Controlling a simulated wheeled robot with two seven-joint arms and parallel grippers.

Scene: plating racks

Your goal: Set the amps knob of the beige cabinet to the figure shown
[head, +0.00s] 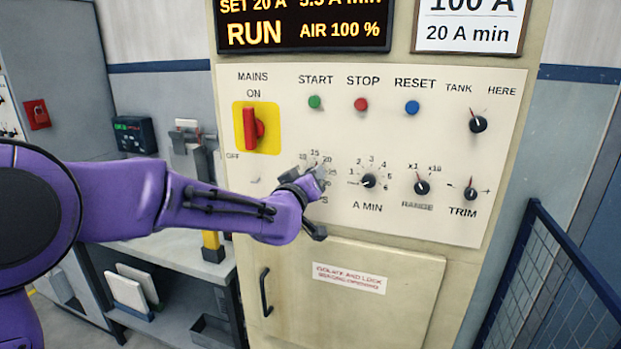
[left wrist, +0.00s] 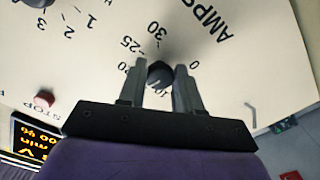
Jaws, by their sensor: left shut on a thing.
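The beige cabinet (head: 395,285) faces me in the head view, with a cream control panel (head: 500,95) on it. The amps knob (left wrist: 160,73) is a small dark knob in the left wrist view, with figures such as 25 and 30 printed around it. My left gripper (left wrist: 160,80) is shut on this knob, one finger on each side. In the head view my left gripper (head: 312,185) covers the knob and part of its scale; 15 and 20 show above it. I cannot make out where the knob's pointer stands. My right gripper is not in view.
The display (head: 300,22) reads SET 20 A, RUN and AIR 100 %. A white card (head: 468,25) reads 100 A and 20 A min. The A MIN knob (head: 368,181) is just right of my gripper. The red mains switch (head: 252,128) is above left. A mesh fence (head: 545,290) stands right.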

